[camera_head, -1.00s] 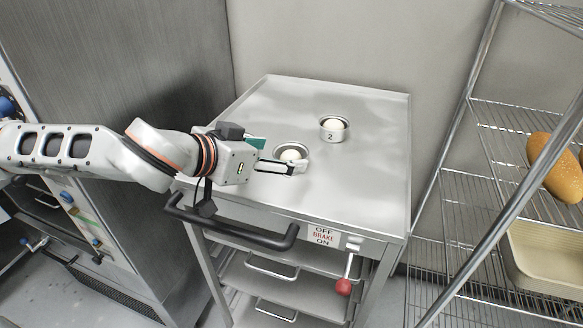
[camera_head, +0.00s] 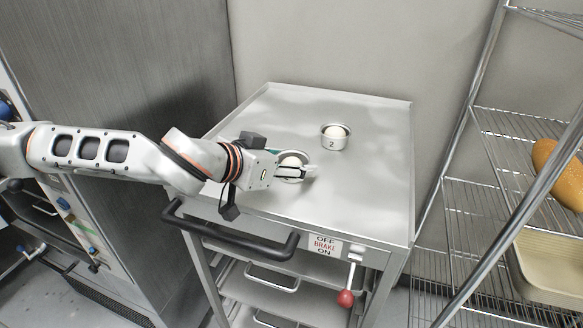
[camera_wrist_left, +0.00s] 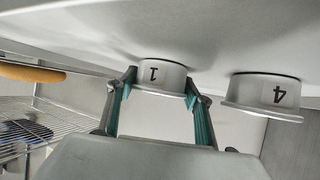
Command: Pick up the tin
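In the left wrist view the near tin (camera_wrist_left: 162,73) bears a 1. My left gripper (camera_head: 296,168) is open, low over the top, with its fingers on either side of this tin. In the left wrist view the fingertips (camera_wrist_left: 162,84) flank it closely; whether they touch is unclear. The finger hides part of the tin in the head view. My right gripper is not in view.
The steel cart top (camera_head: 370,185) is otherwise clear. A wire rack (camera_head: 465,205) with bread (camera_head: 562,175) stands at right.

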